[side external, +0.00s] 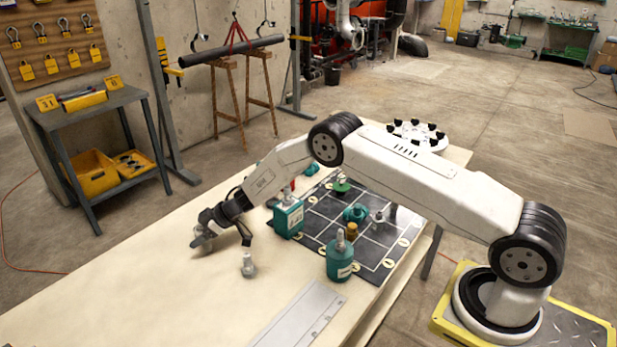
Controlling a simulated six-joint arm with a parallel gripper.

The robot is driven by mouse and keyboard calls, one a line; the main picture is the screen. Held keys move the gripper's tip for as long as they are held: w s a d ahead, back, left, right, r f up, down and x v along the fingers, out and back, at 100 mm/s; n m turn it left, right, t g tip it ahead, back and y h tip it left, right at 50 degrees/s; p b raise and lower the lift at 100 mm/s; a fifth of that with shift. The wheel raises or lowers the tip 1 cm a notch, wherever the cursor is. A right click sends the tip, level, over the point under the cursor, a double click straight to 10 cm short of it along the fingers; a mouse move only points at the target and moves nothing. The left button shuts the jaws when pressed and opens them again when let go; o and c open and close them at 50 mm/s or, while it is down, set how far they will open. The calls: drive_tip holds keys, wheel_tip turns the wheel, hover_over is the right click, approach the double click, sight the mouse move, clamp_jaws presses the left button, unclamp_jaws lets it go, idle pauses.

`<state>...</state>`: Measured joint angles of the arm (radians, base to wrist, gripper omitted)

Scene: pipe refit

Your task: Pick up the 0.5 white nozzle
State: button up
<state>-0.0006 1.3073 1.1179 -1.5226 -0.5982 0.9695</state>
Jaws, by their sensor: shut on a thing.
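My gripper (206,232) is low over the left part of the pale table (135,282), to the left of the dark gridded mat (322,240). It is shut on a small pale grey-white piece (201,241) at its fingertips. The piece is partly covered by the fingers, and its size marking cannot be read. A similar small pale nozzle-like piece (248,266) stands upright on the table, to the right of my gripper and nearer the camera. No size marking can be read on it either. Whether the held piece touches the table is unclear.
A teal square bottle (288,219) and a teal round bottle (339,262) stand by the mat's left and near edges. Teal fittings (355,213) and a brass piece (351,230) stand on the mat. A grey plate (300,317) lies in front. The table's left part is clear.

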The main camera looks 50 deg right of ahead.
wheel_tip(320, 180, up, 3)
drive_tip(key=shift+f, duration=0.15)
drive_tip(key=s+d+r, duration=0.1)
drive_tip(key=s+r, duration=0.8)
drive_tip(key=s, duration=0.5)
drive_tip(key=shift+d+r, duration=0.3)
drive_tip(key=shift+d, duration=0.1)
drive_tip(key=shift+w+r, duration=0.1)
